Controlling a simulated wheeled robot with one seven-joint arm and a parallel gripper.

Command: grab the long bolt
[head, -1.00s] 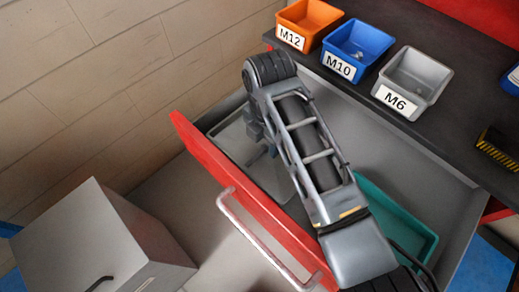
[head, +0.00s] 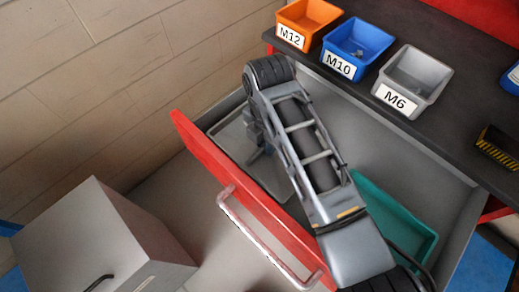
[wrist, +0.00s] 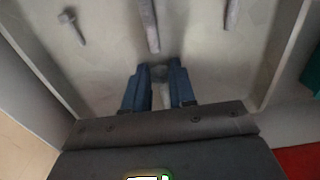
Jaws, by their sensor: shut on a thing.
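My gripper (wrist: 158,76) is low over the grey tray in the open drawer, its two blue-grey fingers shut on a small grey part between their tips. A long grey bolt (wrist: 148,25) lies ahead in the wrist view, in line with the fingers. Whether the gripped part is the end of this bolt is unclear. Another grey shaft (wrist: 231,14) lies to its right, cut off by the top edge. A shorter bolt with a wide head (wrist: 70,22) lies at the left. In the head view my arm hides the bolts, and my gripper (head: 258,156) shows only partly.
The red-fronted drawer (head: 199,151) is pulled out; its tray walls rise beside my gripper. A teal bin (head: 405,218) sits in the drawer's right part. Orange M12 (head: 291,37), blue M10 (head: 339,65) and grey M6 (head: 394,97) bins stand on the bench. A grey box (head: 95,240) stands at lower left.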

